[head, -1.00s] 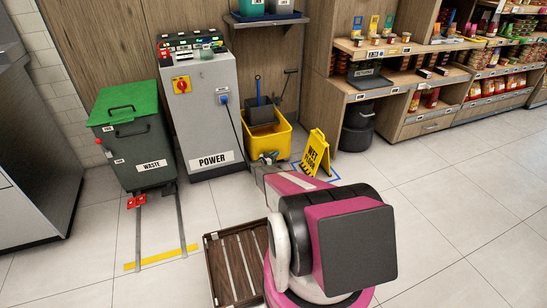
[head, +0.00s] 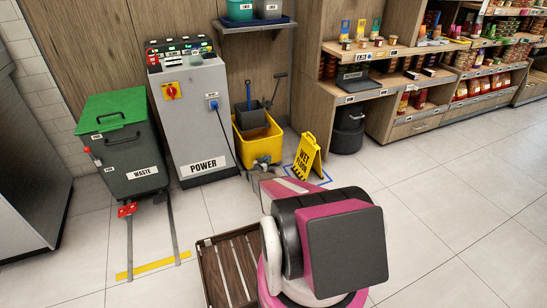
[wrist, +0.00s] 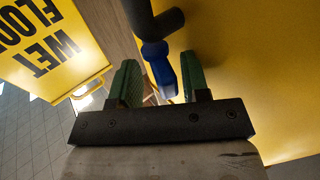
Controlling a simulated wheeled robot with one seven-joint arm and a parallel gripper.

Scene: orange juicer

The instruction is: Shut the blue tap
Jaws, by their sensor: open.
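The blue tap (wrist: 160,72) shows in the wrist view as a blue lever on a dark pipe stub at the side of the yellow bucket (wrist: 250,70). My gripper (wrist: 159,60) is open, with one green finger on each side of the lever. Gaps show between the lever and both fingers; I cannot tell contact. In the head view the yellow bucket (head: 258,141) stands by the wall, and my gripper (head: 263,164) is low at its front. The tap is too small there to make out clearly.
A yellow wet-floor sign (head: 308,156) stands close to the right of my gripper. The grey power cabinet (head: 194,120) and green waste bin (head: 125,150) are to the left. A brown slatted crate (head: 230,270) lies beside my arm. The floor to the right is clear.

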